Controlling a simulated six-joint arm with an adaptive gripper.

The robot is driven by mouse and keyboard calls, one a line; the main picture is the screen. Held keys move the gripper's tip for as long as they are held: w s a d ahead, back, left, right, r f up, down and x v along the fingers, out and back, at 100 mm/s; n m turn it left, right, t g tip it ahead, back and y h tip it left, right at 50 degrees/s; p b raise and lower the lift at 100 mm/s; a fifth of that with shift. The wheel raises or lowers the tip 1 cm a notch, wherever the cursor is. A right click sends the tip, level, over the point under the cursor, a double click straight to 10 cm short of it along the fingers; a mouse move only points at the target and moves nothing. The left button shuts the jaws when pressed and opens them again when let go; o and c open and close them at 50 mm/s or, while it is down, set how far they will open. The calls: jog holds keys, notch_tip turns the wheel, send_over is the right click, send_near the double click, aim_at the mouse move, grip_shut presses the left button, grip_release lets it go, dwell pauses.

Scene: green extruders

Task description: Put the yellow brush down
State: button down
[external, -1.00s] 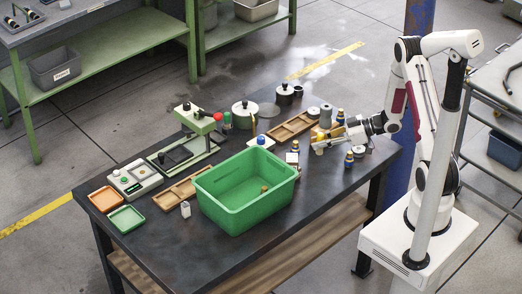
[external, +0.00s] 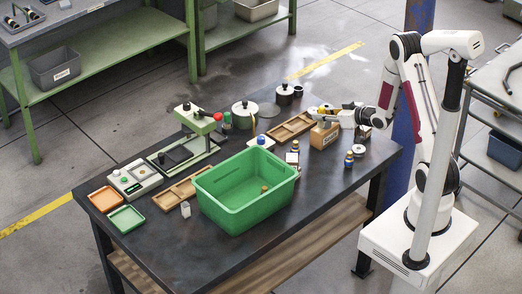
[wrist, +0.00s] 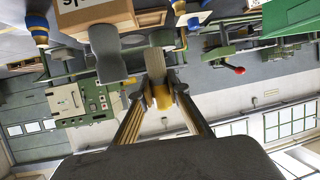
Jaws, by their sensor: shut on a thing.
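My gripper (external: 324,112) is at the right part of the dark table in the external view, above a wooden box (external: 323,138) with a label. In the wrist view my gripper (wrist: 160,97) is shut on a yellow piece, the yellow brush (wrist: 161,98), between the two fingertips. A tan part (wrist: 155,62) shows just beyond the yellow. In the external view the brush is a small yellow patch, largely hidden by the gripper. I cannot tell whether it touches the box.
A green bin (external: 232,212) stands left of the gripper, with a wooden tray (external: 290,129) behind. A small blue-and-yellow bottle (external: 349,160) and a round white-rimmed piece (external: 359,151) stand at the right. The table front right of the bin is mostly clear.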

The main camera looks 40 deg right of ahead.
jog(key=shift+w+a+r+m+h, duration=0.1)
jog(key=shift+w+r+m+h, duration=0.1)
jog(key=shift+r+m+h, duration=0.45)
jog(key=shift+w+a+r+m+h, duration=0.1)
jog(key=shift+a+r+m+h, duration=0.15)
jog(key=shift+r, duration=0.3)
jog(key=shift+w+a+r+m+h, duration=0.1)
jog(key=shift+a+r+h, duration=0.1)
jog(key=shift+r, duration=0.35)
jog(key=a+r, duration=0.7)
jog(key=a, duration=0.3)
jog(key=shift+w+a+r, duration=0.25)
jog(key=shift+a+r, duration=0.1)
jog(key=shift+d, duration=0.1)
